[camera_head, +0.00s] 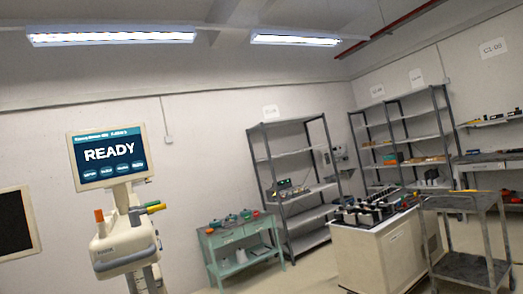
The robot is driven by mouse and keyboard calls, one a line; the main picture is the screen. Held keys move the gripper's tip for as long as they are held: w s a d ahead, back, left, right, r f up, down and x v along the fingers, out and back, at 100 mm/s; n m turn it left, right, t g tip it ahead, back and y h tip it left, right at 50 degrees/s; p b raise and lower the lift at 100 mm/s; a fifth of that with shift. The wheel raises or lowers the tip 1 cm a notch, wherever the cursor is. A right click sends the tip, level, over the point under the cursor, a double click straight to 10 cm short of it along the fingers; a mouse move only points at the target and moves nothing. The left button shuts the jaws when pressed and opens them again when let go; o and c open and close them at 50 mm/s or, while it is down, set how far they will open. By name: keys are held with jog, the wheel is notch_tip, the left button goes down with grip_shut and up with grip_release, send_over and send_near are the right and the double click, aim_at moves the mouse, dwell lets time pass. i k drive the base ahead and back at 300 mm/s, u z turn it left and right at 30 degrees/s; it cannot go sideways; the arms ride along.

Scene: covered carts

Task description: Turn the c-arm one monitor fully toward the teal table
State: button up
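A white-framed monitor (108,157) stands at left on a pale medical machine (123,247). Its lit screen reads READY and faces roughly toward me. The small print on it is too small to read, so I cannot tell whether it is c-arm one. A second monitor (15,222) with a dark screen is cut off by the left edge. The teal table (228,268) stands to the right of the lit monitor, by the back wall, with several small red and green items on top. My gripper is not in view.
A grey shelf rack (262,185) stands behind the teal table. A white cabinet (370,262) with dark gear on top and a grey metal cart (463,262) stand at right. More shelves (402,135) line the right corner. Some floor shows between machine and teal table.

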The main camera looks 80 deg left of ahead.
aim_at(114, 156)
jog(key=u, duration=0.05)
jog(key=i, duration=3.25)
jog(key=u, duration=4.05)
jog(key=i, duration=0.95)
jog(key=u, duration=0.1)
